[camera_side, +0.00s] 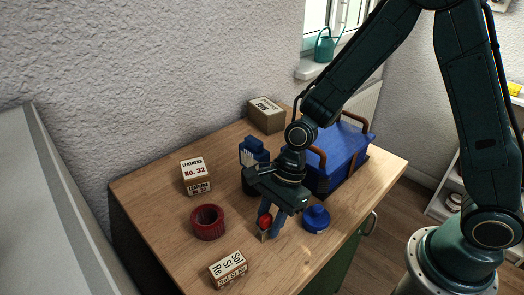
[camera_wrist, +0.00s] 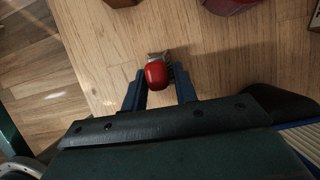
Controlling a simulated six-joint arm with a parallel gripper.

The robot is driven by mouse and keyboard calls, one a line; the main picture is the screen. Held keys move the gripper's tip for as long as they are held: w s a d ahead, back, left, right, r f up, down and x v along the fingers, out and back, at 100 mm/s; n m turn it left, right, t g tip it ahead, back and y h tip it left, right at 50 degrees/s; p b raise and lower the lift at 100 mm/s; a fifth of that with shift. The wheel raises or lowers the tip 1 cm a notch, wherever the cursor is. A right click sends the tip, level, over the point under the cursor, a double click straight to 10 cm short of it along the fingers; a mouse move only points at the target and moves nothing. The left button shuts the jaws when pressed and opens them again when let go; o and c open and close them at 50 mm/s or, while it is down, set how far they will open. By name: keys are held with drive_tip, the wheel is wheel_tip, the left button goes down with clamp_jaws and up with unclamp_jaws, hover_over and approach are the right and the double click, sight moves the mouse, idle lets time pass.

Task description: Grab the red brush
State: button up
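The red brush (camera_side: 265,221) stands on the wooden table near its front, with a rounded red top and a pale lower part. My gripper (camera_side: 270,230) points down at it from above, and one blue finger shows just right of the brush. In the wrist view the brush (camera_wrist: 156,75) lies between the fingertips of my gripper (camera_wrist: 158,80). The two fingers stand apart on either side, with what looks like a small gap at each side. The lower part of the brush is partly hidden by its red top in that view.
A blue toolbox (camera_side: 340,155) and dark blue object (camera_side: 254,152) stand behind.

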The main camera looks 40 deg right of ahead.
sight(270, 213)
clamp_jaws()
drive_tip(key=shift+r, duration=0.1)
drive_tip(key=shift+r, duration=4.9)
